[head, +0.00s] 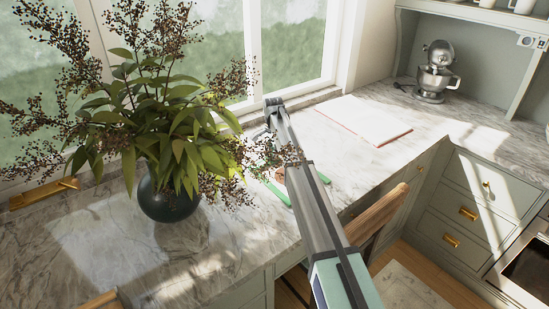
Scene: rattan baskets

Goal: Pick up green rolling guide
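Green pieces (276,192) show on the marble counter on the left side of my arm, near the foliage, and another short green piece (324,178) shows on its right side. They may be parts of one green rolling guide; my arm covers the stretch between them. A small brown thing (280,174) lies beside the green on the left, partly hidden. My gripper (264,137) is at the far end of the arm, near the window side, beyond the green pieces. It is small and partly hidden, so its fingers cannot be made out.
A dark vase (168,196) with wide, leafy branches stands left of my arm, some twigs overlapping it. A flat white sheet or board (364,120) lies on the counter (400,152) to the right. A stand mixer (436,72) stands at the back right. A wooden chair back (378,216) rises in front.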

